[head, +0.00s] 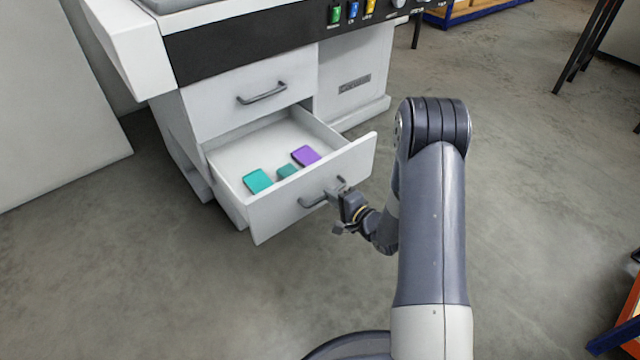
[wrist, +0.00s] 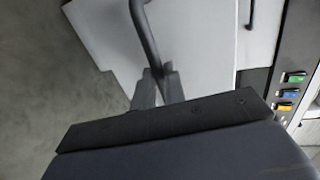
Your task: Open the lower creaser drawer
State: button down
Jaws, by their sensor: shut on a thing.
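The lower creaser drawer (head: 311,190) stands pulled out from the white creaser in the head view, its inside showing. Its dark bar handle (head: 313,201) is on the front face. My gripper (head: 338,188) is shut on the right part of this handle. In the wrist view the handle (wrist: 145,35) runs down between the fingers of my gripper (wrist: 158,88), against the white drawer front.
The upper drawer (head: 225,100) above is closed, with its own handle (head: 262,93). Coloured switches (head: 352,12) line the dark panel on top. A pale panel (head: 60,120) stands at left. The concrete floor (head: 200,300) in front is clear. An orange and blue thing (head: 625,315) is at lower right.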

jog(key=f+v, duration=0.1)
jog(key=v, duration=0.6)
jog(key=shift+s+d+f, duration=0.2)
jog(key=shift+s, duration=0.1)
jog(key=c, duration=1.5)
grip_release()
jog(key=p+v, duration=0.3)
jog(key=v, duration=0.7)
jog(key=shift+s+d+r, duration=0.1)
jog(key=shift+s+d, duration=0.15)
jog(key=shift+s, duration=0.05)
jog(key=shift+b+x, duration=1.3)
jog(key=shift+x, duration=4.25)
